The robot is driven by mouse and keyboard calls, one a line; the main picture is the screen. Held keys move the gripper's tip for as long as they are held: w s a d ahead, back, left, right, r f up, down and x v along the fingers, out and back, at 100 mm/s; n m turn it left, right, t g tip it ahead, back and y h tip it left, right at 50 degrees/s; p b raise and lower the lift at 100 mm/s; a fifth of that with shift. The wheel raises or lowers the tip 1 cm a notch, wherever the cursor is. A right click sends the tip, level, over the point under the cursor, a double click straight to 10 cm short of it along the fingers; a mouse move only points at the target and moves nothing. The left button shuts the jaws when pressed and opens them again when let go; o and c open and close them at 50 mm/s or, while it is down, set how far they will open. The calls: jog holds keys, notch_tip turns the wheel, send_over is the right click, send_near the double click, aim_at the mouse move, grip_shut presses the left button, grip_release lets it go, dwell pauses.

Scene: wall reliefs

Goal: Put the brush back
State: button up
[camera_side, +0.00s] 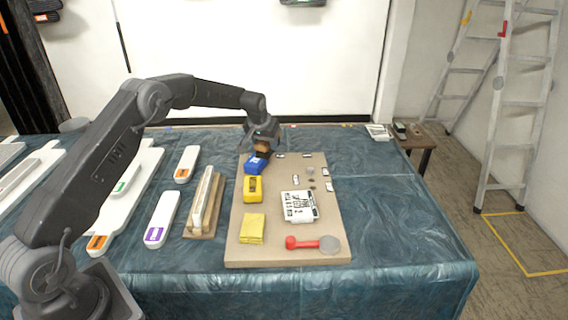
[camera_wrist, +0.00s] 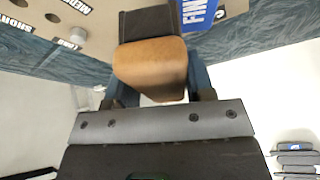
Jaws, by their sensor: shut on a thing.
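The brush (camera_wrist: 152,62) has a tan wooden back and a dark lower part. My gripper (camera_side: 262,141) is shut on it, and one jaw shows at each side of the wood in the wrist view. In the side view the brush (camera_side: 262,150) is a small brown patch under my gripper, above the far left corner of the tan board (camera_side: 268,222). A blue block (camera_side: 255,165) with white lettering lies close beside it; the lettering also shows in the wrist view. I cannot tell whether the brush touches the board or the block.
The board also bears a yellow block (camera_side: 253,190), a yellow cloth (camera_side: 252,229), a white printed pack (camera_side: 298,206) and a red-handled tool (camera_side: 304,243). Left of it stand a wooden rack (camera_side: 204,203) and white cases (camera_side: 163,219). The blue-green sheet (camera_side: 400,225) is clear on the right.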

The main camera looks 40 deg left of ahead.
jog(key=w+d+f, duration=0.1)
jog(key=w+d, duration=0.1)
jog(key=w+d+f, duration=0.1)
jog(key=d+f, duration=0.1)
jog(key=shift+w+d+f, duration=0.2)
jog(key=shift+w+f, duration=0.05)
jog(key=shift+w, duration=0.1)
jog(key=shift+f, duration=1.95)
jog(key=shift+f, duration=0.1)
jog(key=o, duration=0.8)
jog(key=shift+f, duration=0.1)
jog(key=shift+o, duration=0.2)
jog(key=v, duration=1.2)
jog(key=shift+r, duration=0.2)
